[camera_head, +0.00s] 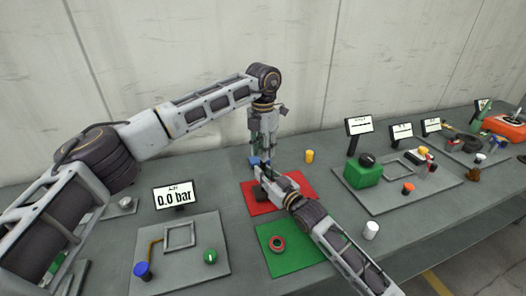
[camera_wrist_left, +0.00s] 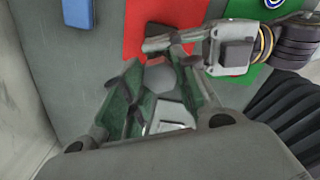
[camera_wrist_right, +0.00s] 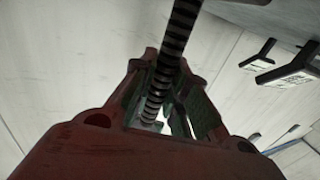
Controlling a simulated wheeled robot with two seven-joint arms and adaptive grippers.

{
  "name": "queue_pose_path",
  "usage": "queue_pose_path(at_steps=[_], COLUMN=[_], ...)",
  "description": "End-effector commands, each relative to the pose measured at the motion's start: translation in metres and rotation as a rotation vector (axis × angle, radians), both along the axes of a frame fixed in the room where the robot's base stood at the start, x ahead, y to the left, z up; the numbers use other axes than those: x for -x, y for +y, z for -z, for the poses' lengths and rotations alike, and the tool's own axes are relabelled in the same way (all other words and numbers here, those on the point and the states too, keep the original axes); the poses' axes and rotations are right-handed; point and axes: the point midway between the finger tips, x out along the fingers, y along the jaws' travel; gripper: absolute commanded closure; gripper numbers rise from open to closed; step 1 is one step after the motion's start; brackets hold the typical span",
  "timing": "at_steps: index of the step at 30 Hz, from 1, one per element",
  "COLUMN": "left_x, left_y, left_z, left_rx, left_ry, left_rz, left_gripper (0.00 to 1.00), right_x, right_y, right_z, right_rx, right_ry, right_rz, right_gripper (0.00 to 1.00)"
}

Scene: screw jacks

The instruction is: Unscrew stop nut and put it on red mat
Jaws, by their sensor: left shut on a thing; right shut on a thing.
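The red mat (camera_head: 306,185) lies on the bench, and part of it shows in the left wrist view (camera_wrist_left: 150,15). My left gripper (camera_head: 266,160) points down over it; its green-padded fingers are closed around a grey, faceted piece (camera_wrist_left: 160,75) that looks like the stop nut, though I cannot be sure. My right gripper (camera_head: 261,173) comes in from the lower right, just below the left one. In the right wrist view its fingers are closed on a dark threaded screw (camera_wrist_right: 170,50). The contact between screw and grey piece is hidden.
A green mat (camera_head: 308,249) in front carries a red ring (camera_head: 277,243). A blue block (camera_head: 254,161) stands behind the red mat, with a yellow cylinder (camera_head: 309,156) to the right. A white cylinder (camera_head: 371,230) stands near the right forearm. Panels with fittings lie either side.

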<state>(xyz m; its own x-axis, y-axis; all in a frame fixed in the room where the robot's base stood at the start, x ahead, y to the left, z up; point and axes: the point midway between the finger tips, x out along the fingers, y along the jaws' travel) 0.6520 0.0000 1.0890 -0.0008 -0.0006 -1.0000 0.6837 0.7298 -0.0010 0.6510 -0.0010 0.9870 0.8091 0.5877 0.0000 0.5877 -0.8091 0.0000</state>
Motion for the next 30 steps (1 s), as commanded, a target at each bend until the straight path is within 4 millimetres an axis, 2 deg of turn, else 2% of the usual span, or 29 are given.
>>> queue_pose_path(at_steps=[12,25,30], left_x=[0.000,0.000,0.000], left_y=[0.000,0.000,0.000], left_z=[-0.009,-0.010,-0.019], left_rx=[0.001,0.001,0.001], left_ry=[-0.001,-0.001,-0.001], left_rz=[0.000,0.001,0.000], left_gripper=[0.99,0.99,0.99], right_x=[0.000,0.000,0.000], right_y=[-0.001,-0.001,-0.001], right_z=[-0.001,-0.001,-0.001], right_rx=[0.000,0.000,0.000], right_ry=[-0.001,-0.001,-0.001], right_rz=[0.001,0.001,0.001], right_gripper=[1.00,1.00,1.00])
